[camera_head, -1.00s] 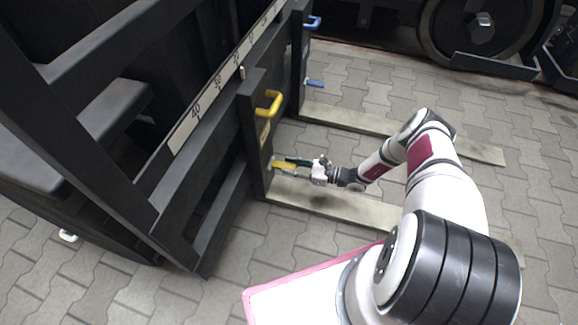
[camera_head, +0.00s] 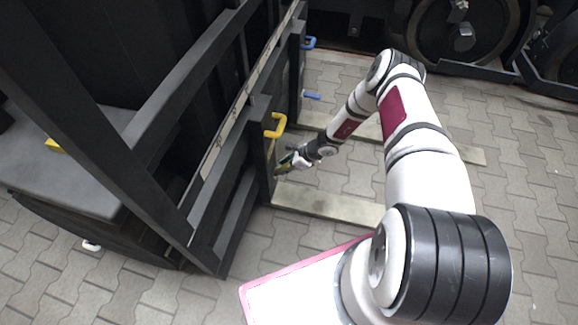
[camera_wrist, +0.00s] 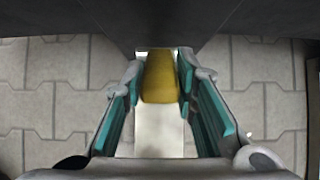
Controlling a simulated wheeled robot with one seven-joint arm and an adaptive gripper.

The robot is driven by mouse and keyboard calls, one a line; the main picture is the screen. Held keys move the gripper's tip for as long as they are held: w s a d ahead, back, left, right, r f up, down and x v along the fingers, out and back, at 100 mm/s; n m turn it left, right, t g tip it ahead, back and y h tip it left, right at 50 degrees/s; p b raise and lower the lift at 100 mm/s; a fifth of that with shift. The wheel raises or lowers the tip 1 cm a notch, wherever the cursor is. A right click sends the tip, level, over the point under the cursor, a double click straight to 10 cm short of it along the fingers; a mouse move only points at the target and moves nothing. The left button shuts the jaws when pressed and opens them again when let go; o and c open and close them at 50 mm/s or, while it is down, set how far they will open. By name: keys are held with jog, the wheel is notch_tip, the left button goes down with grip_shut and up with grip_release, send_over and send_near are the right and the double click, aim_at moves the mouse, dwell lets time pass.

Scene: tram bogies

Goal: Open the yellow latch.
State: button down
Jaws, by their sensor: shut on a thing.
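The yellow latch (camera_wrist: 159,78) sits between the two teal-padded fingers of my gripper (camera_wrist: 160,92) in the wrist view, with its far end running under the dark frame. In the head view the yellow latch (camera_head: 283,168) shows low on the dark post, mostly hidden by my gripper (camera_head: 287,163). My gripper is shut on the latch. A yellow handle (camera_head: 275,125) is fixed higher on the same post, above my gripper.
A dark frame structure (camera_head: 228,165) with a ruler strip fills the left. A blue handle (camera_head: 310,43) and blue latch (camera_head: 312,96) are on a farther post. Pale floor beams (camera_head: 325,203) lie on the paving. Wheels (camera_head: 462,38) stand at the back right.

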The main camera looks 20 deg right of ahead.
jog(key=shift+w+a+r+g+h, duration=0.3)
jog(key=shift+g+h, duration=0.2)
jog(key=shift+h, duration=0.2)
jog(key=c, duration=1.3)
grip_release()
jog(key=shift+a, duration=0.1)
jog(key=v, duration=1.2)
